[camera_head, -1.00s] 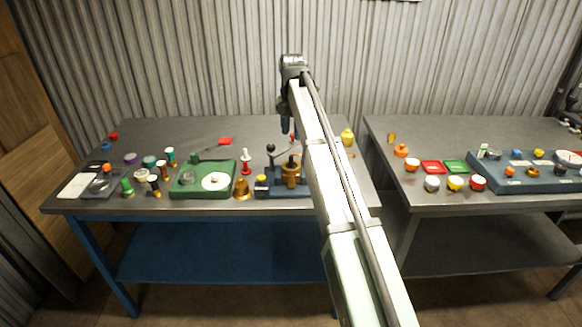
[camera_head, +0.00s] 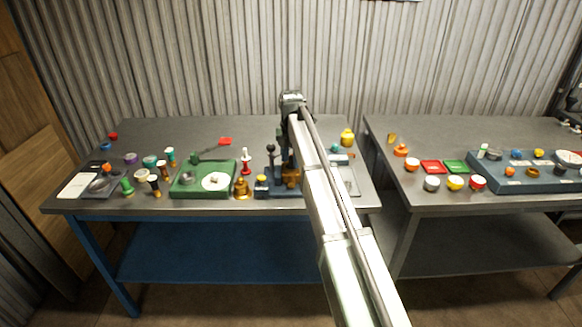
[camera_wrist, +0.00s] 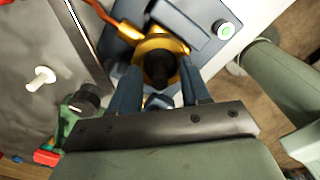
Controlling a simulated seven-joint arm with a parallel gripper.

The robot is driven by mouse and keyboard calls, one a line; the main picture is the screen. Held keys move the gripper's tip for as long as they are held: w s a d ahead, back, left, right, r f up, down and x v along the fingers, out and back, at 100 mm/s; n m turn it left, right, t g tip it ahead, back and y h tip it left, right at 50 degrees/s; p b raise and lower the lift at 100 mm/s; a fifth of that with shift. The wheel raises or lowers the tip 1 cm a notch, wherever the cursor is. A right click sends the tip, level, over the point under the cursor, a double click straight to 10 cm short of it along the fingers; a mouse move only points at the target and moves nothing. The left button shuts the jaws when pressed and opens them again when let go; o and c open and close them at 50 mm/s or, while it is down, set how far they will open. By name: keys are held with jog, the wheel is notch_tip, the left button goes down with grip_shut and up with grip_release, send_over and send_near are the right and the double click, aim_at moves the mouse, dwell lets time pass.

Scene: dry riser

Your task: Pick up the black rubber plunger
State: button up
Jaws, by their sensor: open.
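A black, round-ended piece, which looks like the black rubber plunger (camera_wrist: 159,69), stands in a brass ring (camera_wrist: 150,46) in the wrist view. My gripper (camera_wrist: 160,98) is open, with one dark blue finger on each side of this black piece. It looks apart from both fingers, but I cannot tell how deep between them it reaches. In the head view the brass holder (camera_head: 290,178) sits on a dark blue base on the left bench, partly covered by my arm, and the black piece is hidden.
A black ball-topped lever (camera_head: 270,148) stands just left of the brass holder; a dark knob (camera_wrist: 88,95) also shows close by my left finger in the wrist view. A red-handled item (camera_head: 245,165), a brass bell-shaped piece (camera_head: 241,189) and a green tray (camera_head: 187,192) stand further left.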

grip_shut()
dwell(0.4)
jog(key=shift+r, duration=0.1)
